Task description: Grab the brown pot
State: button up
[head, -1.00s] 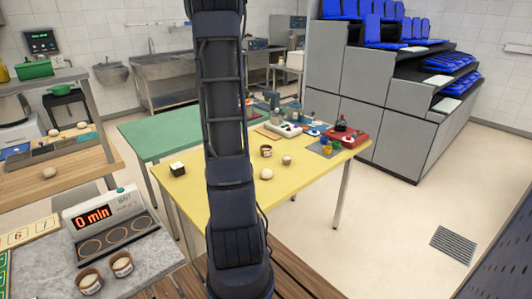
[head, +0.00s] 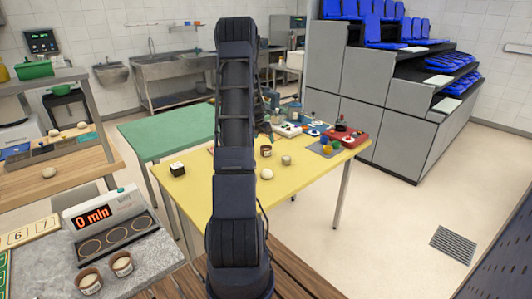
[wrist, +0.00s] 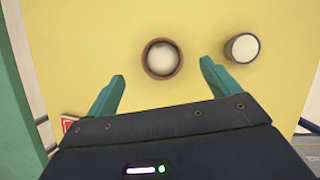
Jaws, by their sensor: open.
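The brown pot (head: 266,151) stands upright on the yellow table (head: 215,195), just right of my arm in the head view. In the wrist view I look down on the brown pot (wrist: 149,70), with its brown rim and pale inside. My gripper (wrist: 161,72) is open and empty above the table, its teal fingertips on either side of the pot and a little short of its middle. I cannot tell the height left between fingertips and pot. In the head view my gripper (head: 266,132) is small and dark, close above the pot.
A small pale-topped container (wrist: 242,48) stands right of the pot, near the right fingertip. A pale ball (head: 267,174) and a dark box (head: 177,170) sit on the table. Red and blue trays crowd the table's far end.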

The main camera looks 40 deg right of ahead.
aim_at(266, 147)
jog(key=x, duration=0.3)
jog(key=shift+f, duration=0.1)
jog(key=shift+s+a+f+x, duration=0.1)
jog(key=shift+a+x, duration=0.05)
jog(key=shift+x, duration=0.7)
jog(key=shift+s+a+f+x, duration=0.1)
jog(key=shift+a+x, duration=0.05)
jog(key=shift+x, duration=0.75)
jog(key=shift+a+x, duration=0.2)
jog(key=shift+x, duration=0.65)
jog(key=c, duration=1.2)
jog(key=shift+r, duration=0.15)
